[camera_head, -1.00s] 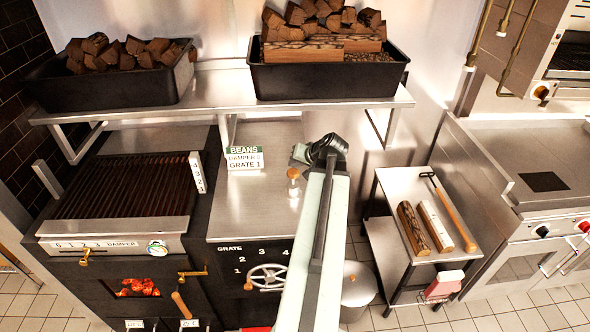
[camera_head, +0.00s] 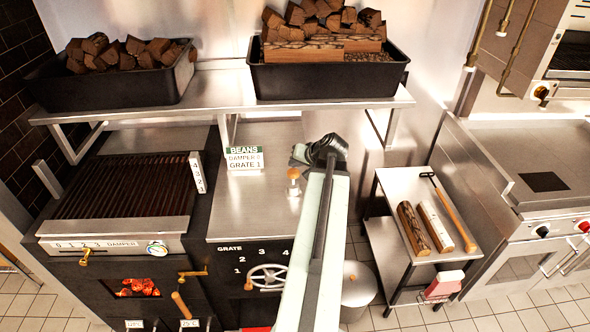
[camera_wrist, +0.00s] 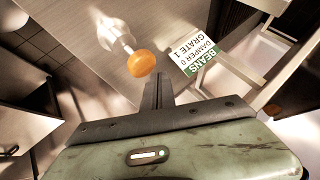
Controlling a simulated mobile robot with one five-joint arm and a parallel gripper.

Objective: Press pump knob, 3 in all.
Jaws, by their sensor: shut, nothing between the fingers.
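The pump knob (camera_head: 293,174) is a small orange-brown knob on a pale stem, standing on the steel counter beside the grill. In the wrist view the orange knob (camera_wrist: 141,63) sits just up and left of my fingertips, with its pale stem behind it. My gripper (camera_wrist: 158,82) is shut and empty, its narrow fingers apart from the knob in that picture. In the head view my gripper (camera_head: 300,155) is at the end of my arm, above and close to the knob; the fingers are hard to make out there.
A sign (camera_head: 244,159) reading BEANS, DAMPER 0, GRATE 1 stands left of the knob. A shelf (camera_head: 220,97) with bins of wood runs behind. The grate handwheel (camera_head: 267,277) is on the front panel below. A steel cart (camera_head: 395,190) with logs stands at right.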

